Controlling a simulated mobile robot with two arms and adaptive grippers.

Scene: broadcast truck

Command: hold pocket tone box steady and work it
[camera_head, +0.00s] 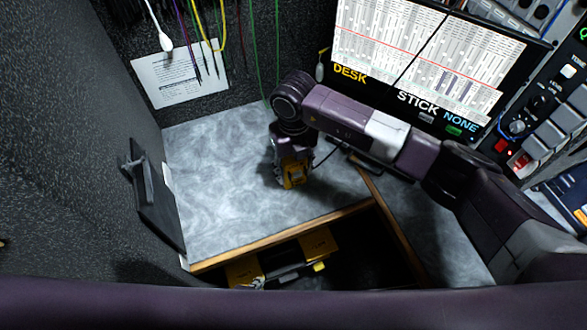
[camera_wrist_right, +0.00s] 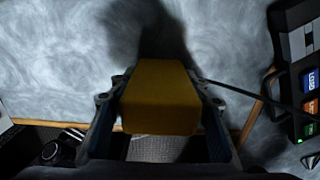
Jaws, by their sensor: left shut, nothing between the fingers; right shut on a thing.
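The pocket tone box (camera_head: 295,175) is a small yellow block over the grey desk surface, near its front edge. My right gripper (camera_head: 291,180) reaches down from above and is shut on it. In the right wrist view the yellow box (camera_wrist_right: 160,98) sits between the two dark fingers, its broad face toward the camera. No controls can be made out on it. My left gripper (camera_head: 258,284) shows only in part at the bottom edge, below and left of the box. It looks shut and empty, apart from the box. The rest of it is hidden.
A wood-edged opening (camera_head: 345,270) with yellow and dark items lies in front of the desk. A black device with coloured buttons (camera_wrist_right: 305,80) stands right of the box. A monitor (camera_head: 425,60) is at the back. The grey desk (camera_head: 210,170) left of the box is clear.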

